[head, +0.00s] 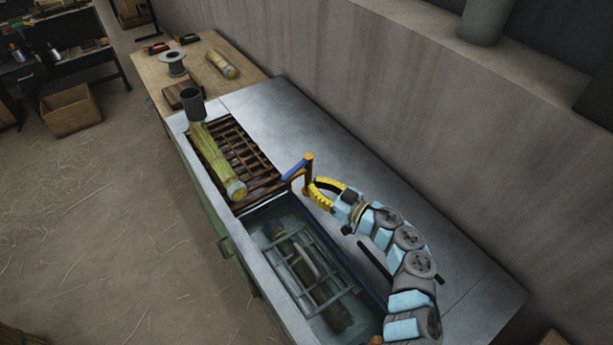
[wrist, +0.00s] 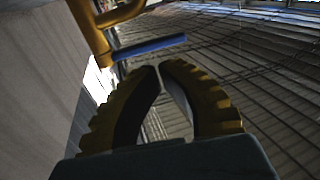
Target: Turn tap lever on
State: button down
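The brass tap (head: 308,164) stands at the far end of the water basin, and its blue lever (head: 294,170) points to the left and slightly toward the basin. In the wrist view the tap (wrist: 96,38) is at upper left, with the blue lever (wrist: 150,47) reaching right across the space past my fingertips. My gripper (head: 316,190), with yellow ribbed fingers, is just right of the tap. In the wrist view my gripper (wrist: 162,68) has its fingertips together with nothing between them. The lever looks apart from the fingertips.
The sunken basin (head: 262,262) holds a rack and a dark bundle. A straw bundle (head: 217,163) lies on the slatted grate (head: 248,158) beyond it. The metal counter (head: 300,122) is clear toward the wall.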

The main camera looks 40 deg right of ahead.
jog(key=s, duration=0.7)
jog(key=shift+s+d+p, duration=0.25)
jog(key=shift+d+p, duration=0.1)
jog(key=shift+d, duration=0.1)
